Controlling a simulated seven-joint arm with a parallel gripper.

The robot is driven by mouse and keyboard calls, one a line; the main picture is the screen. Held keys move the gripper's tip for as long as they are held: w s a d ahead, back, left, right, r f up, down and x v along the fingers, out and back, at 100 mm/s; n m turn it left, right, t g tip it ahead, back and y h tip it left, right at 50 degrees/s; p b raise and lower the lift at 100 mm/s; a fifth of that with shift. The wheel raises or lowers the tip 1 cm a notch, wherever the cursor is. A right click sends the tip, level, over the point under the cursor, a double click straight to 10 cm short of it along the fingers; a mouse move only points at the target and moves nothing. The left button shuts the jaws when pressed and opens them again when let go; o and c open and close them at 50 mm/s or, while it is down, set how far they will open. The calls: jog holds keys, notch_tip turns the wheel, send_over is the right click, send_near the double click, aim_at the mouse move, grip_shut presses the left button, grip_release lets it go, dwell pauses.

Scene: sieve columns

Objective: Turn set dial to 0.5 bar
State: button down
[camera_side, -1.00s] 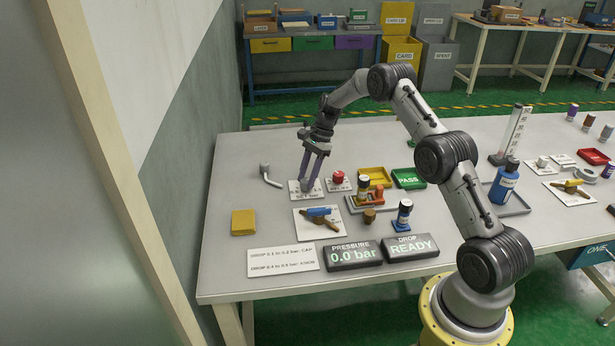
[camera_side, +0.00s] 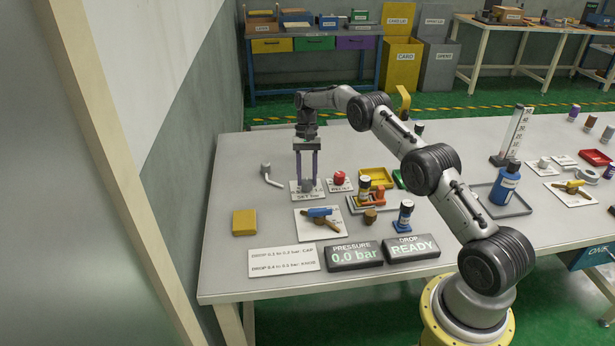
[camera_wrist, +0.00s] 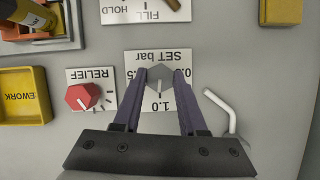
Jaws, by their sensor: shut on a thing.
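The set dial is a grey hexagonal knob (camera_wrist: 159,77) on a white plate marked SET bar (camera_wrist: 145,58). In the side view the plate (camera_side: 297,192) lies at the left of the table, and the knob (camera_side: 307,185) shows at my fingertips. My gripper (camera_side: 307,178) points straight down and is shut on the knob, one purple finger on each side. In the wrist view a pale mark on the knob seems to point down the picture, toward the 1.0 label. The fingers partly cover the other scale numbers. The pressure display (camera_side: 354,255) reads 0.0 bar.
A red RELIEF knob (camera_wrist: 82,97) stands close beside the dial plate. A bent grey pipe (camera_wrist: 221,110) lies on its other side. The drop display (camera_side: 410,246) reads READY. A yellow block (camera_side: 244,222) lies front left.

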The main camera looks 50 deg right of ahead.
jog(key=n+h, duration=0.1)
jog(key=n, duration=0.2)
jog(key=n+g+h, duration=0.1)
jog(key=n, duration=0.2)
jog(key=shift+w+a+r+g, duration=0.1)
jog(key=shift+w+a+g, duration=0.05)
jog(key=shift+g, duration=0.15)
jog(key=n+h, duration=0.1)
jog(key=n, duration=0.3)
jog(key=shift+a+n+h, duration=0.15)
jog(key=shift+n+h, duration=0.65)
jog(key=shift+n, duration=0.8)
jog(key=shift+c, duration=2.3)
grip_release()
jog(key=v, duration=0.7)
jog(key=shift+r, duration=0.15)
